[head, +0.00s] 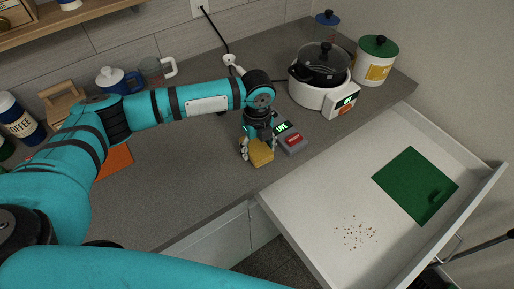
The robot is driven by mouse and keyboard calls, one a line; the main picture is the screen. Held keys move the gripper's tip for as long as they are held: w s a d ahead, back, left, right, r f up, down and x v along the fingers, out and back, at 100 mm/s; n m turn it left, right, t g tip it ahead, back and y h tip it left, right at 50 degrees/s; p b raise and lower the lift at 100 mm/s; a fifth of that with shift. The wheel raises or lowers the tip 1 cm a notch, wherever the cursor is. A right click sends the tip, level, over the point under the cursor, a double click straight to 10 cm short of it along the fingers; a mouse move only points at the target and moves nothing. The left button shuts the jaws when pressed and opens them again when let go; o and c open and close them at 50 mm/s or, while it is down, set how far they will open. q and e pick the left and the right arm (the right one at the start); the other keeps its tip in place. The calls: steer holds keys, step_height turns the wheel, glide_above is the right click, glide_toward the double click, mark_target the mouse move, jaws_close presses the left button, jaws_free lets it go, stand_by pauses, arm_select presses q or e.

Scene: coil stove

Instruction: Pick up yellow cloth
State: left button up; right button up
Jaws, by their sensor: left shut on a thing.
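A small yellow cloth (262,154) is held in the fingers of my left gripper (257,149), over the grey counter near its front edge. The left gripper is shut on it and points down. I cannot tell whether the cloth still touches the counter. My right gripper is not in view.
A small device with a red label and green display (292,140) sits just right of the gripper. An open white drawer (306,205) holds a green sheet (415,186) and scattered crumbs (356,233). A cooker (322,76), canister (376,60) and orange sheet (116,161) are on the counter.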

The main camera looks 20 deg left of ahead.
mark_target(257, 146)
arm_select(q)
steer(key=shift+r, duration=0.45)
step_height(257, 146, up, 2)
steer(key=shift+r+b, duration=0.1)
steer(key=shift+b, duration=0.55)
steer(key=s+d+r+b, duration=0.1)
steer(key=s+d+b, duration=0.2)
steer(key=s+d, duration=0.6)
steer(key=shift+s+d+r, duration=0.2)
steer(key=shift+s+d, duration=0.15)
steer(key=shift+s, duration=1.55)
